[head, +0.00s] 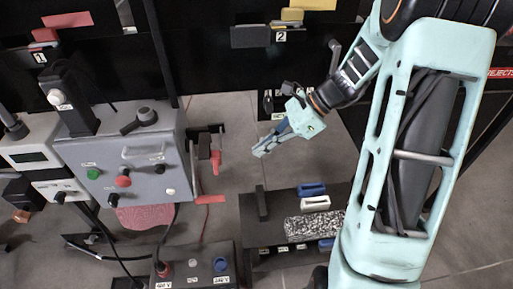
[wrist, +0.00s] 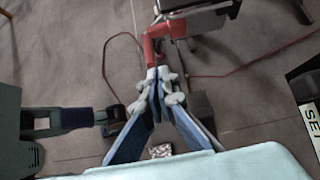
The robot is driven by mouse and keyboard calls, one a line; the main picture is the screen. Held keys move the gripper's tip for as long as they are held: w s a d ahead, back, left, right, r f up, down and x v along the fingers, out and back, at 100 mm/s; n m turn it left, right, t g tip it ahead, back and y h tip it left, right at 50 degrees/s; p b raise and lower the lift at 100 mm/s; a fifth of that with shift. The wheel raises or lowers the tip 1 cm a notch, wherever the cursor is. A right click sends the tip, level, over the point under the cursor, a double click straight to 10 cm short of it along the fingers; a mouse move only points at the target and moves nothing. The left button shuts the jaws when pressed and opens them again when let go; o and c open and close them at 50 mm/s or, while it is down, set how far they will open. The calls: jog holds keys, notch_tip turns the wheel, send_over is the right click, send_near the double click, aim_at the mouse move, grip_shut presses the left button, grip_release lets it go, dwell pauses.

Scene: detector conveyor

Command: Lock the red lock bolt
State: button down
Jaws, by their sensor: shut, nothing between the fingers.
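Red bolt-like parts are on the right side of a grey control box (head: 150,180): an upper red piece (head: 215,160) and a lower red bar (head: 208,198). I cannot tell for certain which is the lock bolt. My gripper (head: 259,152) is to the right of the upper red piece, with a visible gap in the head view, and is shut and empty. In the wrist view, the fingertips (wrist: 160,73) meet in front of the lower end of a bent red bar (wrist: 152,42). Whether they touch it cannot be told there.
The box front carries a green button (head: 93,173), a red knob (head: 123,181) and a grey handle (head: 143,153). Below my gripper, a dark rack (head: 270,232) holds blue and white pieces. A thin red cable crosses the floor. Open grey floor lies between box and rack.

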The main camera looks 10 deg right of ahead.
aim_at(215, 166)
jog(key=a+f, duration=0.5)
jog(key=a, duration=0.4)
jog(key=shift+w+b, duration=0.2)
jog(key=shift+b, duration=0.15)
jog(key=shift+a, duration=0.2)
jog(key=shift+a, duration=1.45)
jog(key=shift+d, duration=0.1)
